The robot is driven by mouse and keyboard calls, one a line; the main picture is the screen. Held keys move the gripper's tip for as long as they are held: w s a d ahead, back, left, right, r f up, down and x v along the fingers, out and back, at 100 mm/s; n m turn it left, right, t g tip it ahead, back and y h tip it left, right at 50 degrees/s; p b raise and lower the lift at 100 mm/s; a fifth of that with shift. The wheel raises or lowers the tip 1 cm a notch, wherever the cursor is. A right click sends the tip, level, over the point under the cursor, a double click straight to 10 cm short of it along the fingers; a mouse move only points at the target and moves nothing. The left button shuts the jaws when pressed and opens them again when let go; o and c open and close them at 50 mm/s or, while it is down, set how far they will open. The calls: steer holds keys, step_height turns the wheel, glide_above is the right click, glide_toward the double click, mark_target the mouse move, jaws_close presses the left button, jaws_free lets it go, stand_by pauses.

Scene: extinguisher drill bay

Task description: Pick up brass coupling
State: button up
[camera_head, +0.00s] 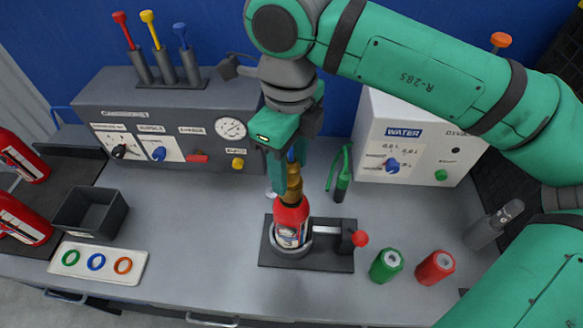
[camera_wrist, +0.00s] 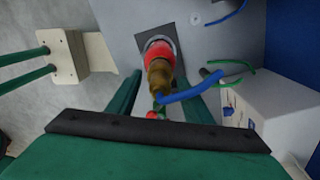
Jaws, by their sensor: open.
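The brass coupling (camera_head: 294,183) sits upright on top of a red extinguisher bottle (camera_head: 291,222) held in a dark clamp fixture (camera_head: 334,258). My gripper (camera_head: 286,180) points down at the coupling from above and is open. In the wrist view the coupling (camera_wrist: 159,76) shows between the two spread fingertips (camera_wrist: 160,88), with the red bottle (camera_wrist: 158,52) beyond it. A blue hose (camera_wrist: 195,92) runs right from near the coupling. I cannot tell whether a finger touches the coupling. One finger partly hides it in the head view.
A grey gauge panel (camera_head: 165,110) stands behind left and a white water box (camera_head: 400,110) behind right. A red-knobbed lever (camera_head: 360,239) sits beside the bottle. A ring tray (camera_head: 97,262) and dark bin (camera_head: 90,212) are left.

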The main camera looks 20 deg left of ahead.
jaws_close()
